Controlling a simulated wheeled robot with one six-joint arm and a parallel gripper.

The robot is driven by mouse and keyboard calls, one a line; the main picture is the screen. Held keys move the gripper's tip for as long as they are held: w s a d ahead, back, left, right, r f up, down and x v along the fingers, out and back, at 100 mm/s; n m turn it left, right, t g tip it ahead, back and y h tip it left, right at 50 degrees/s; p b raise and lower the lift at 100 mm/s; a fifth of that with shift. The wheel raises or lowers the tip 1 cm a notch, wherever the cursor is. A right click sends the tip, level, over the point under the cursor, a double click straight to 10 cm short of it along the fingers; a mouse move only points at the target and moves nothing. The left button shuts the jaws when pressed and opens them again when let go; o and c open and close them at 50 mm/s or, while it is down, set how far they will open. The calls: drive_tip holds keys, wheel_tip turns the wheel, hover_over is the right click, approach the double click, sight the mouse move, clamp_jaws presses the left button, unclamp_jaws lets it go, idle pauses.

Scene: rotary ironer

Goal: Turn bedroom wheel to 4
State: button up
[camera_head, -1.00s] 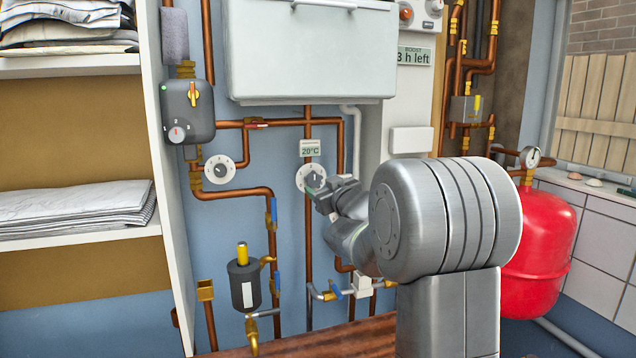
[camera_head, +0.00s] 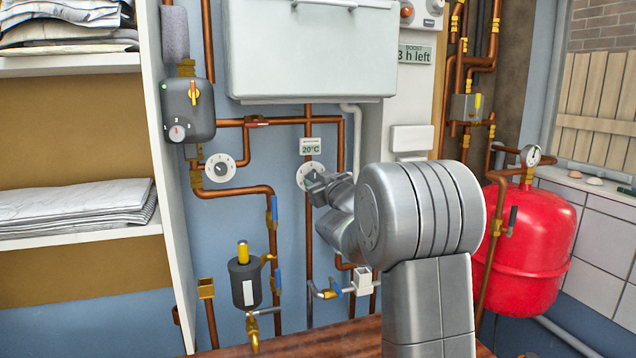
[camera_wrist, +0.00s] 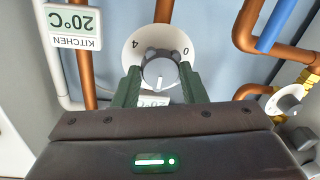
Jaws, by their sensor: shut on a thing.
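The round white wheel plate (camera_head: 303,172) is on the blue wall under a small 20°C display (camera_head: 311,146). My gripper (camera_head: 317,186) is at it, partly covering it. In the wrist view, which is upside down, the wheel plate (camera_wrist: 133,48) shows the digits 4 and 0 at its far edge. My gripper (camera_wrist: 161,76) has its green fingers on both sides of the grey knob (camera_wrist: 160,68), shut on it. The knob's white mark points down in the picture, towards the partly hidden 20°C display (camera_wrist: 155,100) and away from the digits. The display's room name is not readable.
A second white dial (camera_head: 220,168) is to the left. A KITCHEN 20°C display (camera_wrist: 73,26) shows in the wrist view. Copper pipes (camera_head: 309,240) run close around the wheel. A white box (camera_head: 310,50) hangs above and a red vessel (camera_head: 540,245) stands right.

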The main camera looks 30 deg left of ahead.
drive_tip(key=shift+m, duration=0.3)
drive_tip(key=m+p, duration=0.3)
drive_tip(key=m, duration=0.1)
drive_tip(key=shift+m, duration=0.3)
drive_tip(key=m+t, duration=0.1)
drive_tip(key=m, duration=0.5)
drive_tip(key=shift+s+f+m+p, duration=0.1)
drive_tip(key=shift+f+m+p, duration=0.05)
drive_tip(key=shift+m+p, duration=0.15)
drive_tip(key=m+b, duration=0.1)
drive_tip(key=m, duration=0.5)
drive_tip(key=shift+a+f+m+t, duration=0.1)
drive_tip(key=shift+m+t, duration=0.3)
drive_tip(key=m+b, duration=0.1)
drive_tip(key=m, duration=0.2)
drive_tip(key=shift+m+t+b, duration=0.3)
drive_tip(key=shift+m+b, duration=0.1)
drive_tip(key=shift+s+m+h+b, duration=0.1)
drive_tip(key=shift+m+h+b, duration=0.2)
drive_tip(key=shift+m+b, duration=0.85)
drive_tip(key=shift+m+p, duration=0.45)
drive_tip(key=shift+m, duration=0.2)
drive_tip(key=o, duration=1)
